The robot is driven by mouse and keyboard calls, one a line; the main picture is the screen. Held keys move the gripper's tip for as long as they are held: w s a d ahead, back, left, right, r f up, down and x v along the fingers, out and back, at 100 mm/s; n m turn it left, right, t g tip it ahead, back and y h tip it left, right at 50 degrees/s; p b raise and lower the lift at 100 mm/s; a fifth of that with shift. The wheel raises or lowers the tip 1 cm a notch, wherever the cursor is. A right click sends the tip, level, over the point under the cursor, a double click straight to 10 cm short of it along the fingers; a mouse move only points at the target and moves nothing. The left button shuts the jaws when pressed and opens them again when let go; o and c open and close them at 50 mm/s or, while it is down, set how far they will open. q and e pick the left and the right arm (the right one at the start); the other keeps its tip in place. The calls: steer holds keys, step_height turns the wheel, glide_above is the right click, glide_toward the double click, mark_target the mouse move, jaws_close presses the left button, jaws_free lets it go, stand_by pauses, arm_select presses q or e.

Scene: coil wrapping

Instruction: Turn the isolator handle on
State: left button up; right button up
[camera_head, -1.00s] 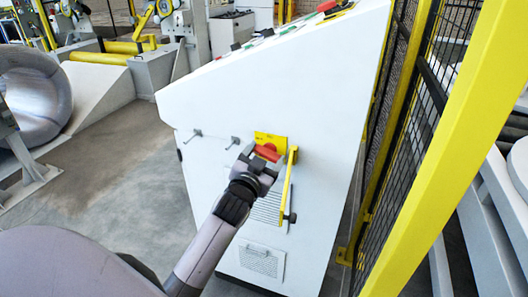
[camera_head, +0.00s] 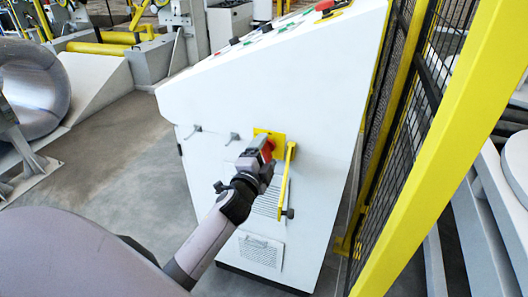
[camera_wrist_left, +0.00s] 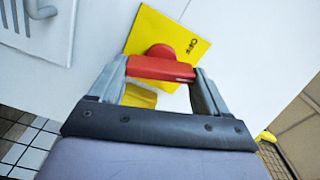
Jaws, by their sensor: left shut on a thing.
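The red isolator handle (camera_head: 267,150) sits on a yellow plate (camera_head: 277,137) on the side of the white control cabinet (camera_head: 240,100). My left gripper (camera_head: 263,154) is at the handle, with its wrist rolled. In the left wrist view the red handle (camera_wrist_left: 160,68) lies between the two grey fingers of my left gripper (camera_wrist_left: 161,80), which are shut on it. The yellow plate (camera_wrist_left: 187,38) shows behind it with small dark lettering. My right gripper is not in view.
A yellow bar (camera_head: 286,180) stands out from the cabinet just right of the handle. A yellow-framed mesh fence (camera_head: 405,130) is close on the right. A large metal coil (camera_head: 35,92) lies at the far left. Grey floor is free left of the cabinet.

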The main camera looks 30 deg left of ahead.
arm_select(q)
steer(key=shift+w+r+m, duration=0.1)
steer(key=shift+r+m, duration=0.05)
steer(key=shift+m, duration=0.7)
steer(key=shift+w+r+m, duration=0.1)
steer(key=shift+m, duration=0.75)
steer(key=o, duration=0.8)
steer(key=shift+s, duration=0.1)
steer(key=shift+s+f, duration=0.1)
steer(key=shift+f, duration=0.05)
steer(key=shift+s+d+f, duration=0.1)
steer(key=shift+s, duration=0.05)
steer(key=shift+v, duration=3.4)
